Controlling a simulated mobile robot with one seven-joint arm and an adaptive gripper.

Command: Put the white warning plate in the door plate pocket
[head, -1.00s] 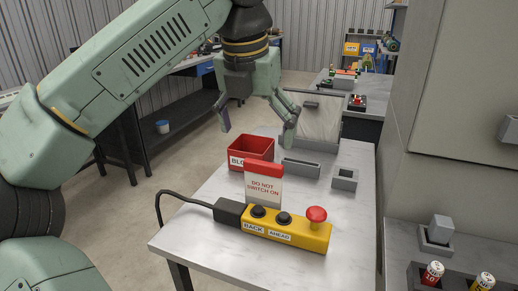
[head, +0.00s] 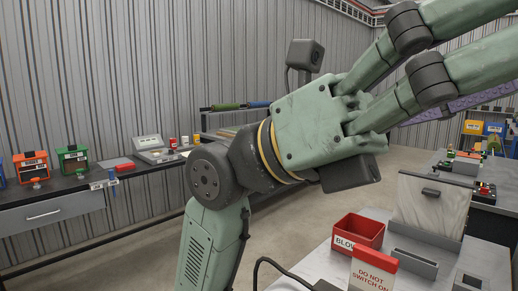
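A plate with a red top and white face reading "DO NOT SWITCH ON" (head: 373,272) stands on the table at the bottom right, cut off by the frame edge. A pale panel with a dark handle (head: 446,213) stands behind it. A long grey slotted holder (head: 414,262) lies in front of that panel. I cannot tell which part is the door plate pocket. My gripper (head: 325,125) is large and close to the camera, pointing up and right, apart from the plate. Its fingertips run out of the frame, so its opening and anything between them are hidden.
A red box with a "BLO..." label (head: 358,233) stands beside the plate. A small grey block (head: 467,281) is at the table's right. A dark bench (head: 90,190) along the left wall bears orange and green boxes. Open floor lies between bench and table.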

